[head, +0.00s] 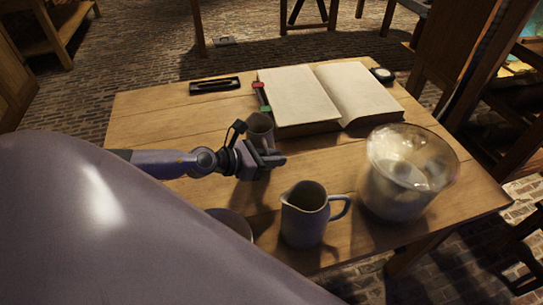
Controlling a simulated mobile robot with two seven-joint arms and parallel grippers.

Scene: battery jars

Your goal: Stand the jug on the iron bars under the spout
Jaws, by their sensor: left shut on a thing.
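A grey-blue jug (304,222) stands upright on the wooden table near its front edge, its lip to the left and its handle to the right. My left gripper (271,160) is behind and left of the jug, apart from it. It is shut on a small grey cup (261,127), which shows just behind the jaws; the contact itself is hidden. My right gripper is not in view. No iron bars or spout show here.
A large glass jar (411,168) stands right of the jug, close to its handle. A bowl (231,221) is partly hidden at the left. An open book (335,95), a dark pen tray (215,84) and a small round object (382,74) lie at the back.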

